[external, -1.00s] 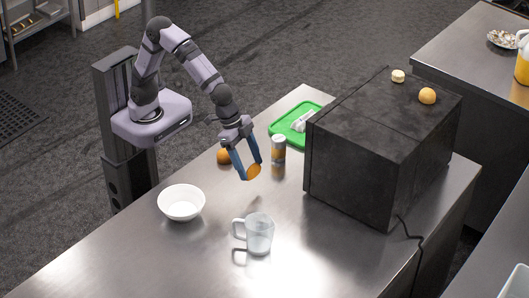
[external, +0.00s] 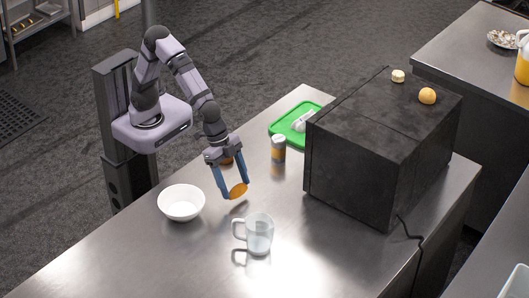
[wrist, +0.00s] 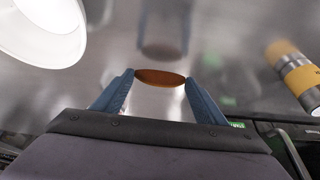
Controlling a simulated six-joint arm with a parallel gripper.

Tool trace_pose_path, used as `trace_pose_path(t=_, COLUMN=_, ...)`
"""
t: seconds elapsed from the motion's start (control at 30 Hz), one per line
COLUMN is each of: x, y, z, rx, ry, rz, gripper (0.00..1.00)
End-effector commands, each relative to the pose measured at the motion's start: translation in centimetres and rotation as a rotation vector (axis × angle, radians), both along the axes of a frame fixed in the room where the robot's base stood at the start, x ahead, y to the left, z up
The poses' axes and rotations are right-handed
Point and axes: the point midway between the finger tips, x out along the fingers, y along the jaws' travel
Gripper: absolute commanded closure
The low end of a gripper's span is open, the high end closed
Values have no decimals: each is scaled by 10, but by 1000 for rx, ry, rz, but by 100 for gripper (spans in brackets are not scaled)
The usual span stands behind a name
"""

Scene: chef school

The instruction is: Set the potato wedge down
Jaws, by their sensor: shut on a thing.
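My gripper (external: 230,190) is shut on the orange-brown potato wedge (external: 238,190) and holds it above the steel counter, between the white bowl and the glass mug. In the wrist view the wedge (wrist: 160,78) sits between the two blue fingertips, and a blurred reflection of it shows in the counter (wrist: 225,45). The gap between wedge and counter is small, but I cannot tell exactly how small.
A white bowl (external: 181,203) stands left of my gripper and a glass mug (external: 259,235) in front of it. A shaker (external: 278,149), a green tray (external: 281,128) and a black oven (external: 365,150) stand to the right.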

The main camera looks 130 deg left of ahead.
Motion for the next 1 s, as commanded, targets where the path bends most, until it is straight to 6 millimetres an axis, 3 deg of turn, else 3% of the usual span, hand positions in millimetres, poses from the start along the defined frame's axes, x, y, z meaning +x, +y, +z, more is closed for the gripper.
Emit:
trace_pose_path(t=0.57, x=17, y=18, z=6, rx=2, ry=-4, rz=363, gripper=56)
trace_pose_path(t=1.0, x=24, y=21, z=7, rx=1, ry=-3, rz=419, gripper=56)
